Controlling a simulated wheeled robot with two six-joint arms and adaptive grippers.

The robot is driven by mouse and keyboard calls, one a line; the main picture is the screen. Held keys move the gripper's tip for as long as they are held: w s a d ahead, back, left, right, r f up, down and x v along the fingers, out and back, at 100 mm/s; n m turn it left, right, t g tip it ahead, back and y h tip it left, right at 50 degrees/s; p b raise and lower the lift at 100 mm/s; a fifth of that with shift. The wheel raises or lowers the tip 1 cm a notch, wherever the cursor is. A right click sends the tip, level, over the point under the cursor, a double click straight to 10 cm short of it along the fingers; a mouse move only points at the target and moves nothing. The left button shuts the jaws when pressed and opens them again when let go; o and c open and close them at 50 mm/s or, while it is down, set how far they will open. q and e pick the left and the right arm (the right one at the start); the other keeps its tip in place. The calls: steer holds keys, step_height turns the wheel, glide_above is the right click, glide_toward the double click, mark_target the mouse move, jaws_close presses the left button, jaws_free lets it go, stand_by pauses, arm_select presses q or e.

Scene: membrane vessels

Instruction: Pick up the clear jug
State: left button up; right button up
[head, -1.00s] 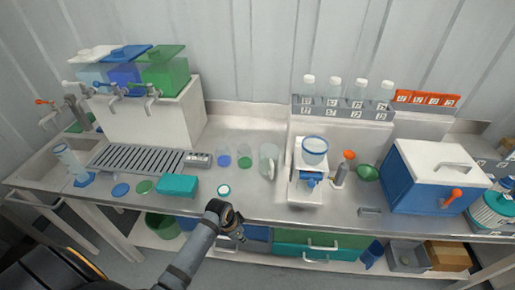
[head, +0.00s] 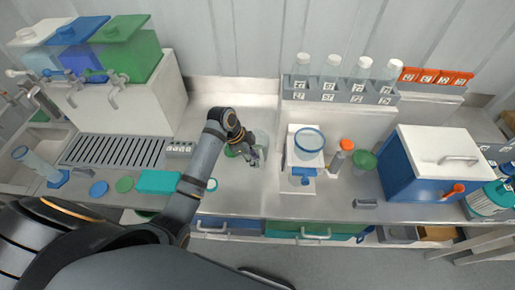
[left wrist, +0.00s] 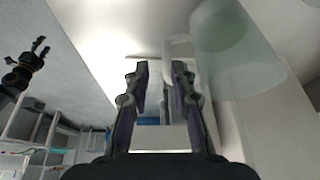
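The clear jug (head: 262,138) stands on the steel bench, left of the white stand, and my left arm partly covers it in the head view. In the left wrist view the see-through jug (left wrist: 240,60) fills the upper right, with its handle on its left side, ahead of the fingertips. My left gripper (head: 254,158) is at the jug's near side; in the wrist view its two fingers (left wrist: 160,75) are apart with nothing held between them. My right gripper (left wrist: 40,47) shows small at the left of the wrist view, its fingers apart and empty.
A white stand with a blue-rimmed bowl (head: 309,140) is right of the jug. A green-tinted cup (head: 231,151) is partly hidden behind my arm. A teal box (head: 158,182) and a small lidded jar (head: 212,184) lie near the front edge.

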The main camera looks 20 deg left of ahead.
mark_target(262, 165)
arm_select(q)
steer(key=x, duration=0.2)
steer(key=p+x, duration=0.1)
steer(key=x, duration=0.1)
steer(key=w+p+x, duration=0.1)
steer(key=shift+d+f, duration=0.1)
steer(key=shift+f, duration=0.2)
steer(key=shift+x, duration=0.75)
steer(key=c, duration=0.4)
jaws_close()
arm_select(e)
steer(key=shift+t, duration=0.3)
steer(key=w+r, duration=0.1)
steer(key=w, duration=0.1)
steer(key=w+r, duration=0.1)
steer(key=w, duration=0.1)
steer(key=shift+w+r, duration=0.1)
steer(key=shift+r, duration=0.2)
